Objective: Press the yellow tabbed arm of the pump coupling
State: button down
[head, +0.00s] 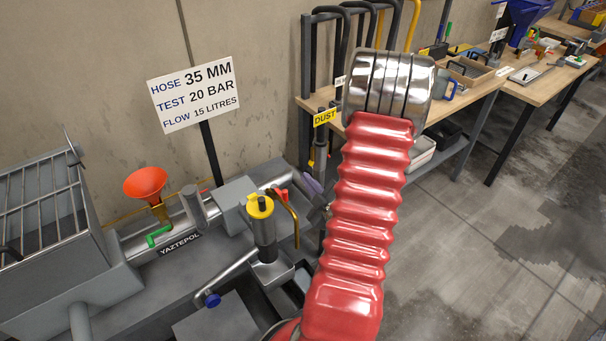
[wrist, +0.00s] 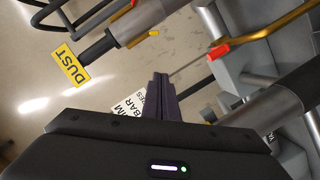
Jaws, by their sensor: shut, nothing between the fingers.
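The yellow arm (head: 293,218) is a curved, brass-coloured bar at the right end of the grey pump in the head view. It also shows at upper right in the wrist view (wrist: 270,27), with a red tab (wrist: 218,52) near its end. A red tab (head: 281,193) shows beside the coupling in the head view. My gripper (wrist: 161,78) has its dark fingers together and empty. The fingers point towards the wall, to the left of the red tab in the wrist view. In the head view my gripper (head: 313,185) is partly hidden by my arm.
A hose end with a yellow DUST label (wrist: 69,64) is close at upper left in the wrist view. A yellow-topped cylinder (head: 262,225), orange funnel (head: 146,184) and sign (head: 194,94) stand at the pump. Workbenches (head: 470,95) line the wall; the right floor is clear.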

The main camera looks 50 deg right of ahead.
jog(key=shift+v, duration=1.5)
jog(key=shift+f, duration=0.1)
jog(key=s+f+m+g+y, duration=0.3)
jog(key=s+f+m+g, duration=0.5)
jog(key=f, duration=0.4)
jog(key=w+a+r+n+y, duration=0.1)
jog(key=w+a+r+y, duration=0.1)
jog(key=a+r, duration=1.4)
jog(key=w+a+r+n+y, duration=0.2)
jog(key=a+r, duration=1.4)
jog(key=a, duration=0.7)
jog(key=shift+w+g, duration=0.4)
